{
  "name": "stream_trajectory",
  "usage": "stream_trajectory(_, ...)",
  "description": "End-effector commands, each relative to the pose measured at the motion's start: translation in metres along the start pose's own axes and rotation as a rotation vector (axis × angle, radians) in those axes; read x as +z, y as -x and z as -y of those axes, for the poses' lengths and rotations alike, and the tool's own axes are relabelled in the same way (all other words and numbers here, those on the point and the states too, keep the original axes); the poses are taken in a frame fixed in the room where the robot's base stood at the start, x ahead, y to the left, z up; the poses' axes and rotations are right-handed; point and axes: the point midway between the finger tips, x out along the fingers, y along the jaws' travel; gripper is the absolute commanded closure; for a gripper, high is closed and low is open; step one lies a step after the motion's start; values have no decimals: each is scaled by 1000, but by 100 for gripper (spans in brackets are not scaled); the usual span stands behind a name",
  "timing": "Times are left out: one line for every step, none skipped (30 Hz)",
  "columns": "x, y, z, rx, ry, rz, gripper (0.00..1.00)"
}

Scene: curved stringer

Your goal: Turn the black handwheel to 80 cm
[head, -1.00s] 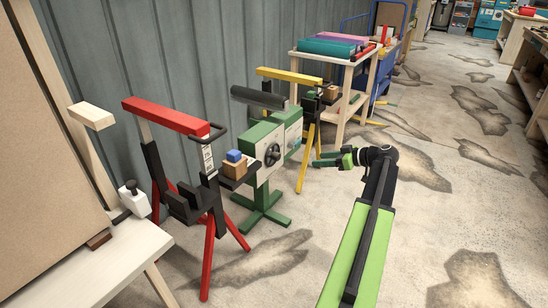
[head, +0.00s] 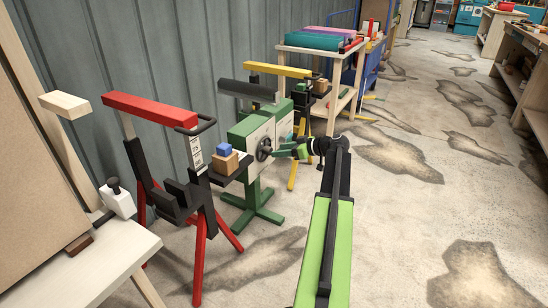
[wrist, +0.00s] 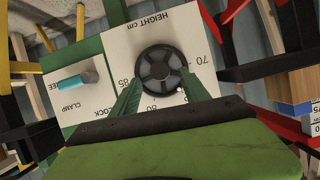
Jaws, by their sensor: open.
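The black handwheel (wrist: 161,70) sits on a white panel headed "HEIGHT cm", which is upside down in the wrist view. A small pale mark shows at the wheel's lower right rim, between the printed 80 and 70. The 85 is at the wheel's lower left. In the head view the handwheel (head: 264,149) is on the front of the green stand (head: 246,130). My gripper (wrist: 160,78) is open, its two green fingers reaching toward the wheel's left and right sides. Contact cannot be told. In the head view my gripper (head: 277,152) is close to the wheel.
A turquoise clamp lever (wrist: 80,79) is on the panel left of the wheel in the wrist view. A yellow trestle (head: 280,69) stands behind. The floor at right is open.

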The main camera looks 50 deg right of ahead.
Motion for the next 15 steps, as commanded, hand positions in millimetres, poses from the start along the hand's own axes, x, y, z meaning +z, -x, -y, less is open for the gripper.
stream_trajectory(4, -13, -1, -1, 1, 0, 46)
stream_trajectory(4, -18, -1, -1, 1, 0, 46)
stream_trajectory(3, -25, -1, -2, 1, 0, 46)
stream_trajectory(3, -29, -1, -1, 1, 0, 46)
stream_trajectory(2, -33, -1, 0, 1, 0, 46)
stream_trajectory(2, -36, -1, 1, 1, 0, 46)
stream_trajectory(2, -39, -1, 1, 0, 0, 46)
stream_trajectory(1, -41, -1, 1, 0, 0, 46)
stream_trajectory(1, -42, -1, 1, 0, 0, 46)
stream_trajectory(1, -43, -1, 1, 0, 0, 46)
stream_trajectory(0, -44, -1, 1, 0, 0, 46)
stream_trajectory(0, -44, 0, 1, 0, 0, 46)
stream_trajectory(0, -44, 0, 1, -1, 0, 46)
stream_trajectory(0, -44, -1, 1, -1, 0, 46)
stream_trajectory(0, -44, -1, 1, -1, 0, 46)
